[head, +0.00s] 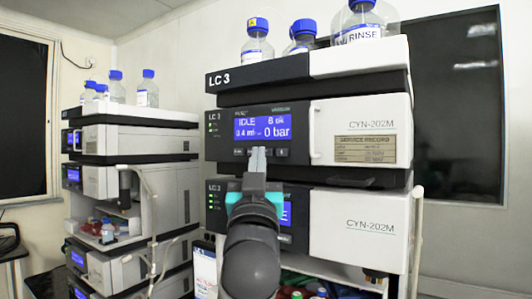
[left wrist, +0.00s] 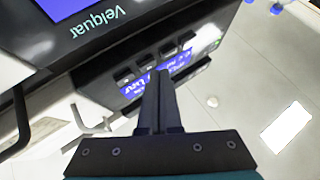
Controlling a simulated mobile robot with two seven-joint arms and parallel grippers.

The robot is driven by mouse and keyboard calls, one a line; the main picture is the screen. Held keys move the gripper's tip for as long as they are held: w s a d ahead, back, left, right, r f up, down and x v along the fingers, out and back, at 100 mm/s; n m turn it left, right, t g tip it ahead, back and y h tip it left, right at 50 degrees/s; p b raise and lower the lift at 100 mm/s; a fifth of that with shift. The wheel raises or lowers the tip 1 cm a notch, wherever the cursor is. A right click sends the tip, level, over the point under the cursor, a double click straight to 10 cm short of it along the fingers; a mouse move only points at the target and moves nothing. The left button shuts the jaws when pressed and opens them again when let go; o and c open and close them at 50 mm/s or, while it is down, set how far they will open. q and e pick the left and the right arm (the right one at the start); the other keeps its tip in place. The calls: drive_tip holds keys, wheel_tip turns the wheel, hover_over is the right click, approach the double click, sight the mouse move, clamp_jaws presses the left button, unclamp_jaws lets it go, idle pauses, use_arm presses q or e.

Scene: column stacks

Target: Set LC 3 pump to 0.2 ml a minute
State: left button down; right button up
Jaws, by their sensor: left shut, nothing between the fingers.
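The LC 3 pump (head: 228,140) is the upper module of the nearer stack. Its blue display (head: 262,127) reads IDLE, B ok and 0 bar; the flow figure is small and looks like 0.4 ml. My left gripper (head: 258,152) is shut and empty, its fingertips at the row of keys under this display, hiding some of them. In the left wrist view the shut fingers (left wrist: 158,75) point at the dark keys (left wrist: 145,61) beside a partly covered blue display (left wrist: 137,87). I cannot tell whether the tips touch a key. My right gripper is not in view.
A second module (head: 360,225) with a blue display sits below, partly hidden by my left arm. Bottles with blue caps (head: 258,40) stand on top. Another stack (head: 130,140) stands at the left. A dark screen (head: 460,110) is behind on the right.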

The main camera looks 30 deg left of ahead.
use_arm(q)
drive_tip(key=shift+w, duration=0.45)
idle(0.4)
drive_tip(key=shift+s, duration=0.85)
drive_tip(key=shift+s, duration=0.1)
drive_tip(key=s+p, duration=0.1)
drive_tip(key=s, duration=0.3)
drive_tip(key=shift+s+a+p, duration=0.2)
drive_tip(key=shift+s+p, duration=0.15)
drive_tip(key=shift+s, duration=0.05)
idle(0.6)
